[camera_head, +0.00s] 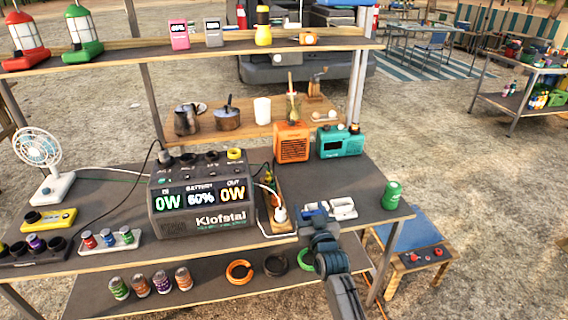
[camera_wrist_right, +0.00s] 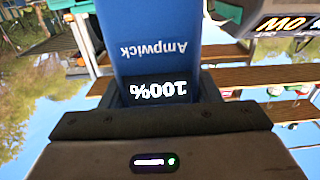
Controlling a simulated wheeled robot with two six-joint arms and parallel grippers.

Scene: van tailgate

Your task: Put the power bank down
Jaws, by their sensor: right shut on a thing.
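The power bank (camera_wrist_right: 150,38) is blue, marked "Ampwick" and "100%", and sits between the fingers of my right gripper in the right wrist view, where the lettering appears upside down. My right gripper (camera_wrist_right: 157,88) is shut on it. In the head view my right gripper (camera_head: 325,226) is over the front right of the grey tabletop (camera_head: 345,180). Blue and white shapes show just beyond it; I cannot tell there whether the bank touches the table. My left gripper is not in view.
A power station (camera_head: 205,205) reading 60% stands left of my right gripper, with a power strip (camera_head: 272,200) beside it. A green can (camera_head: 391,195) stands at the right edge. Pink (camera_head: 179,35) and grey (camera_head: 213,33) display devices stand on the upper shelf.

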